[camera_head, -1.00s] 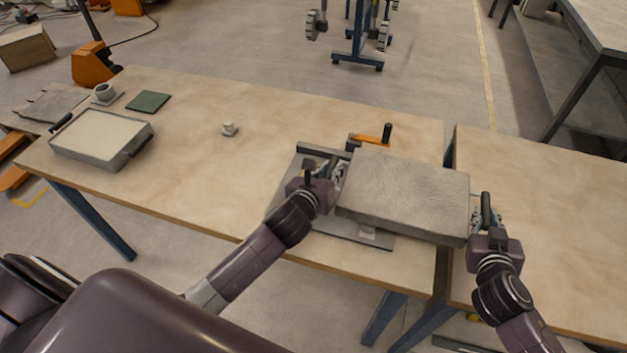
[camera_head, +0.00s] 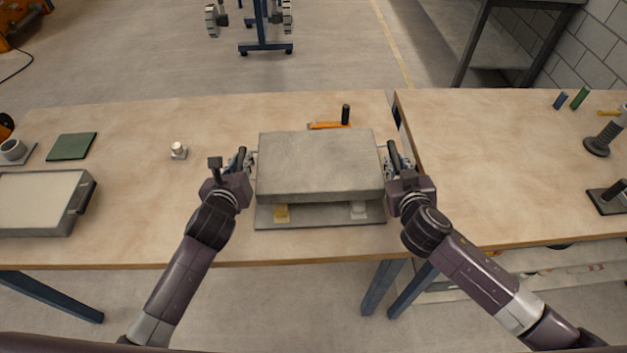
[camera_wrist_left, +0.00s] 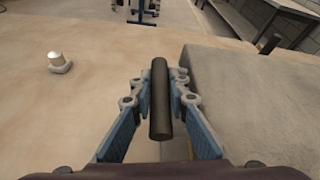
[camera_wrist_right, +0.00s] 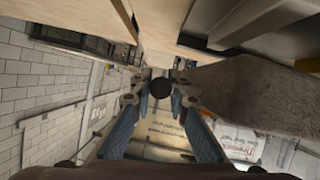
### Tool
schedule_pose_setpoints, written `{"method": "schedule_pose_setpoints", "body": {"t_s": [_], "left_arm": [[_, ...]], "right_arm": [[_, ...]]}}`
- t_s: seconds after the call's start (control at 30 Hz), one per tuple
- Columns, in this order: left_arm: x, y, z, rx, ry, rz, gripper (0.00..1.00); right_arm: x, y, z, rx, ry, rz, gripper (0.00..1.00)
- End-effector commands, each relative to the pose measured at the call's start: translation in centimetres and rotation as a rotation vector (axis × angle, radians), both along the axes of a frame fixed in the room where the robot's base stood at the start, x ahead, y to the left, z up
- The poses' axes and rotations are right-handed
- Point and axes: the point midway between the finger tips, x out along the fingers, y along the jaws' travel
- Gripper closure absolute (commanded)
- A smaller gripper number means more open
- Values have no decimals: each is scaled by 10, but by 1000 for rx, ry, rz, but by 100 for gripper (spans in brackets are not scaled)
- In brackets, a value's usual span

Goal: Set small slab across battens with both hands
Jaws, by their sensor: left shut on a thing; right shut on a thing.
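The grey stone slab (camera_head: 318,165) is held level over a grey base plate (camera_head: 320,216) on the wooden table. Ends of two battens, one yellowish (camera_head: 282,213) and one whitish (camera_head: 359,210), show under its front edge. I cannot tell whether the slab touches them. My left gripper (camera_head: 246,160) is shut on a dark bar handle (camera_wrist_left: 160,98) at the slab's left side. My right gripper (camera_head: 393,162) is shut on a matching handle (camera_wrist_right: 159,88), seen end-on in the right wrist view. The slab also shows in both wrist views (camera_wrist_left: 255,95) (camera_wrist_right: 255,95).
An orange tool with a black handle (camera_head: 346,114) lies just behind the slab. A small knob-topped piece (camera_head: 178,151) stands to the left. A tray (camera_head: 40,203) and green mat (camera_head: 72,146) are further left. A second table (camera_head: 490,160) adjoins at right.

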Motion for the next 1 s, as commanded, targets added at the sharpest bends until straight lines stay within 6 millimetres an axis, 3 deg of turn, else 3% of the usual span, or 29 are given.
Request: {"method": "schedule_pose_setpoints", "body": {"t_s": [0.37,1.0], "left_arm": [[2,-1,4,-1,-12,-2,100],[2,0,-21,-1,-12,-2,100]], "right_arm": [[2,0,3,0,-11,1,100],[2,0,-22,0,-11,1,100]]}}
